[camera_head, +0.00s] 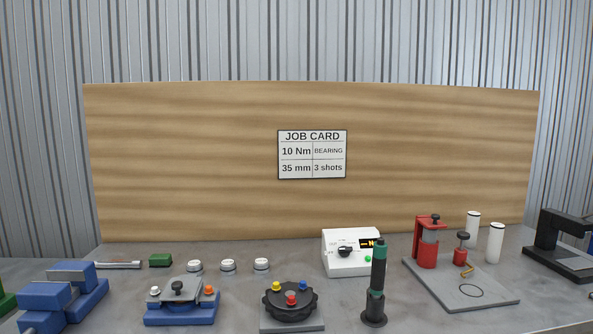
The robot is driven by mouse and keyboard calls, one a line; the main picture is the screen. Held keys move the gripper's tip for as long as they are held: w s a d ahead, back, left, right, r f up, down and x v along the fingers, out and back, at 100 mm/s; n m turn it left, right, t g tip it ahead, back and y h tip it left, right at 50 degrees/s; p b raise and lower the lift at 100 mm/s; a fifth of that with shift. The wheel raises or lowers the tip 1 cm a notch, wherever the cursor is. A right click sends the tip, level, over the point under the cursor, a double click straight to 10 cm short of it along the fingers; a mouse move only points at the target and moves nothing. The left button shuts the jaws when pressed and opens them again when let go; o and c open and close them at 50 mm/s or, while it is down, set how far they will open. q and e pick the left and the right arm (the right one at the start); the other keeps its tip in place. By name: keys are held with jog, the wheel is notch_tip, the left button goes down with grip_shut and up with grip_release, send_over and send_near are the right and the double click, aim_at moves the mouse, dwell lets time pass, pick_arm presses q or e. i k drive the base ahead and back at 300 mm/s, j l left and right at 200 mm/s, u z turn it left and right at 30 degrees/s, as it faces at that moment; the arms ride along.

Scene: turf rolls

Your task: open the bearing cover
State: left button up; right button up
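A blue block (183,315) near the front left carries a grey top plate (178,292) with a dark knob, a white cap at its left and an orange cap at its right. The plate sits down on the block. It looks like the bearing housing with its cover, but no label confirms this. A black round lobed part (291,311) with yellow, red and blue buttons sits on a grey plate to its right. Neither of my grippers shows in this view.
A blue vise (45,302) is at left. Several white-topped cups (228,265) stand behind. A white control box (350,262), a green-black upright tool (377,285) and a red press (427,245) are at right. A job card (312,154) hangs on the wooden board.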

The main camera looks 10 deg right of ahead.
aim_at(184, 287)
jog(key=i+j, duration=0.8)
jog(key=i, duration=0.2)
